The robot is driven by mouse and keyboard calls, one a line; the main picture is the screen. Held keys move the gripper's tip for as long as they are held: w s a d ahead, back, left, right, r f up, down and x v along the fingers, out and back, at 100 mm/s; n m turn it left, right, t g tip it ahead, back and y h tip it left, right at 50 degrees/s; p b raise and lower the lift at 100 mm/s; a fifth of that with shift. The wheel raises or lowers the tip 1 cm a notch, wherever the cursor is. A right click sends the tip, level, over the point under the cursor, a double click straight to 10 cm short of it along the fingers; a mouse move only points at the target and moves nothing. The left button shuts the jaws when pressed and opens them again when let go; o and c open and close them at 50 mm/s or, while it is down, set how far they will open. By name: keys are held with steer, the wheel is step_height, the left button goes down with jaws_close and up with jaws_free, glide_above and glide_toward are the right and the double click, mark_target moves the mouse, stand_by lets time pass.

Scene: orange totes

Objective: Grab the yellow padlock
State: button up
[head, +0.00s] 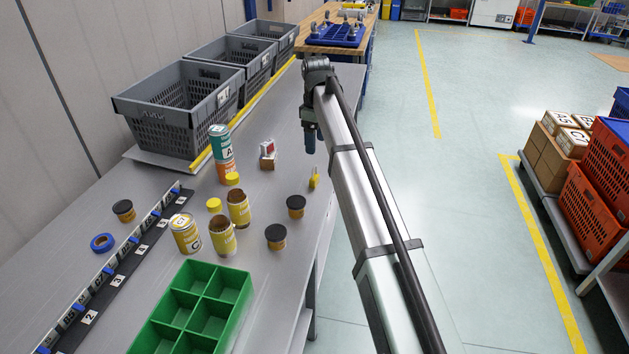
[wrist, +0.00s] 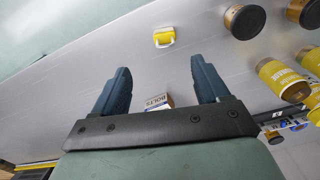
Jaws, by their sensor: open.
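The yellow padlock (head: 314,178) lies on the grey table near its right edge in the head view. In the wrist view the padlock (wrist: 164,37) shows its yellow body and pale shackle, lying beyond the fingertips and roughly centred between them. My gripper (wrist: 160,75) is open and empty, with two dark blue fingers spread apart. In the head view my gripper (head: 309,140) hangs over the table's right side, behind the padlock and apart from it. The padlock is not hidden.
Jars with black lids (head: 296,206) stand nearest the padlock; yellow cans (head: 238,210) are further left. A small box (head: 267,155) stands left of the gripper and also shows between the fingers in the wrist view (wrist: 158,102). A green divided bin (head: 240,283) is in front. Table is clear around the padlock.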

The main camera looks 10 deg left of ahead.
glide_above(314, 176)
steer(key=f, duration=0.8)
steer(key=shift+w+d+f, duration=0.25)
steer(key=shift+w, duration=0.05)
steer(key=shift+s+a+f, duration=0.15)
steer(key=shift+s+f, duration=0.05)
steer(key=shift+f, duration=1.1)
steer(key=shift+s+a+f, duration=0.1)
steer(key=shift+s+f, duration=0.05)
steer(key=shift+f, duration=1.15)
steer(key=shift+c, duration=0.4)
steer(key=c, duration=1)
steer(key=shift+r, duration=0.15)
